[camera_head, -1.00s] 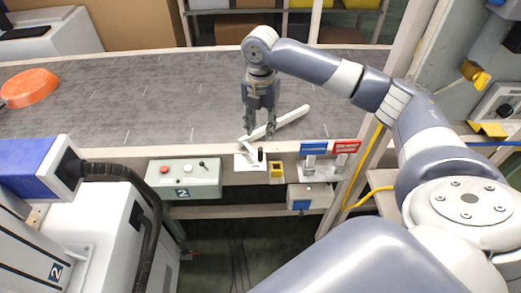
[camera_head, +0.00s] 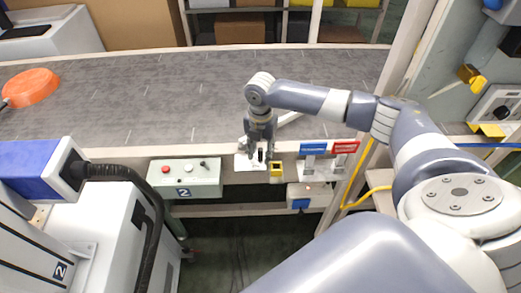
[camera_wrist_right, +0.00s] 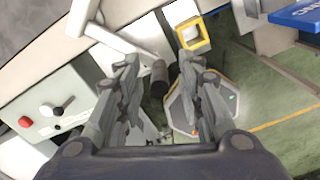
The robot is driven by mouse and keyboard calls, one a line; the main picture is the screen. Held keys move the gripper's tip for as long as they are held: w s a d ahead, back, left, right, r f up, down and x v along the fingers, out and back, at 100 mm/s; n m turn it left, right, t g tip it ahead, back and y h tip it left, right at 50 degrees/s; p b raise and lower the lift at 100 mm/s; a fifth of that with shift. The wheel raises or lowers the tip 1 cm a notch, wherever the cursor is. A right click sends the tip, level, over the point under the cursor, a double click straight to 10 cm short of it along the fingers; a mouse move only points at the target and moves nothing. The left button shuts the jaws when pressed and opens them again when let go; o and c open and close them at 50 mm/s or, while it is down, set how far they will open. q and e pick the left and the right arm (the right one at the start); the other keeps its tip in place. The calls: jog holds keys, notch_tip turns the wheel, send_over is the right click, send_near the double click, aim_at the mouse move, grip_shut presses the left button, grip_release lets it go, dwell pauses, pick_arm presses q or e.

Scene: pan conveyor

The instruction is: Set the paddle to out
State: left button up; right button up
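The paddle (camera_head: 289,118) is a white bar on the grey conveyor, slanting away up and to the right from the front rail; my right gripper and wrist hide part of it. Its black upright handle (camera_head: 261,155) stands at the rail and also shows as a dark cylinder in the right wrist view (camera_wrist_right: 159,79). A white lever (camera_wrist_right: 117,36) runs toward this handle. My right gripper (camera_head: 258,152) points down at the handle. In the right wrist view, its fingers (camera_wrist_right: 158,62) are apart on either side of the handle, with gaps visible. My left gripper is not in view.
A blue sign (camera_head: 313,147) and a red sign (camera_head: 346,147) stand right of the handle, past a yellow square bracket (camera_head: 276,169). A control box with buttons (camera_head: 185,179) is left. An orange pan (camera_head: 30,86) lies at the conveyor's far left.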

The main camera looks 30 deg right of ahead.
grip_shut()
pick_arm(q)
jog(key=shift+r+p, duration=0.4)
pick_arm(e)
jog(key=shift+a, duration=0.2)
